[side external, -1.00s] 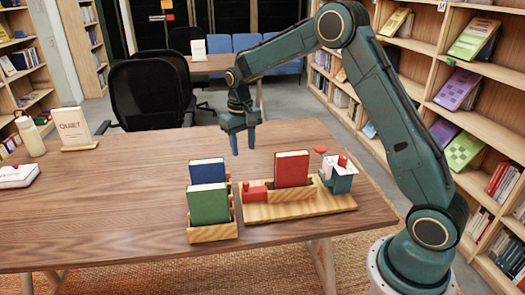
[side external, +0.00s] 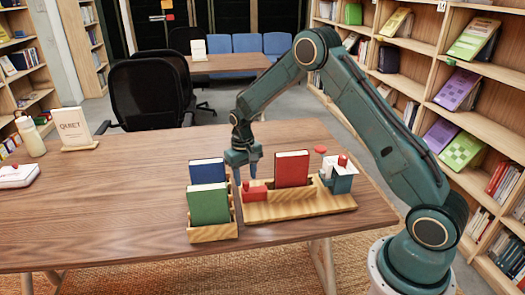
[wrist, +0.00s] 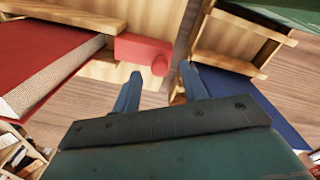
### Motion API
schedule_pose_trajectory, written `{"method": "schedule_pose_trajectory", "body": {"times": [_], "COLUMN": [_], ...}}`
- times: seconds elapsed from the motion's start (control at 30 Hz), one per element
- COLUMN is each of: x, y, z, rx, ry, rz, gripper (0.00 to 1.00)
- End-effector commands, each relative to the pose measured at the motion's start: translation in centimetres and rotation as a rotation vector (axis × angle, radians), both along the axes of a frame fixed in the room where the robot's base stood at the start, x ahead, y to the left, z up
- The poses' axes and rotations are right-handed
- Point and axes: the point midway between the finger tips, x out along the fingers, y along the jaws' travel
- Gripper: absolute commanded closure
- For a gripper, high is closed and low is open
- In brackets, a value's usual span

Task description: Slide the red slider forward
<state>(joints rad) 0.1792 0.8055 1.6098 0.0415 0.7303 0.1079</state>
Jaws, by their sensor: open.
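The red slider (side external: 255,191) is a small red block with a knob, at the left end of a light wooden board (side external: 300,209). It also shows in the wrist view (wrist: 143,52), just beyond my fingertips. My gripper (side external: 246,176) is low behind the slider, open and empty. In the wrist view my two blue fingers (wrist: 160,82) are spread apart, and the slider's knob lies ahead of the gap between them. I cannot tell whether a finger touches the slider.
A red book (side external: 291,169) stands in a holder on the board, right of the slider. Blue (side external: 207,172) and green (side external: 207,204) books stand in a wooden rack to the left. A teal box (side external: 340,184) is at the board's right.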

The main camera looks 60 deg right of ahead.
Motion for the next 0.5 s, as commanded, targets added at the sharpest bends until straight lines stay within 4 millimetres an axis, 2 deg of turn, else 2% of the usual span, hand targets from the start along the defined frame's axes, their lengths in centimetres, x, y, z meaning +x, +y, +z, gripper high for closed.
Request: {"method": "schedule_pose_trajectory", "body": {"times": [0.2,0.5], "x": [0.0,0.0], "y": [-0.1,-0.1], "z": [-1.9,-2.3], "rx": [0.000,0.000], "ry": [0.001,0.000], "rz": [0.000,0.000], "gripper": [0.57,0.57]}}
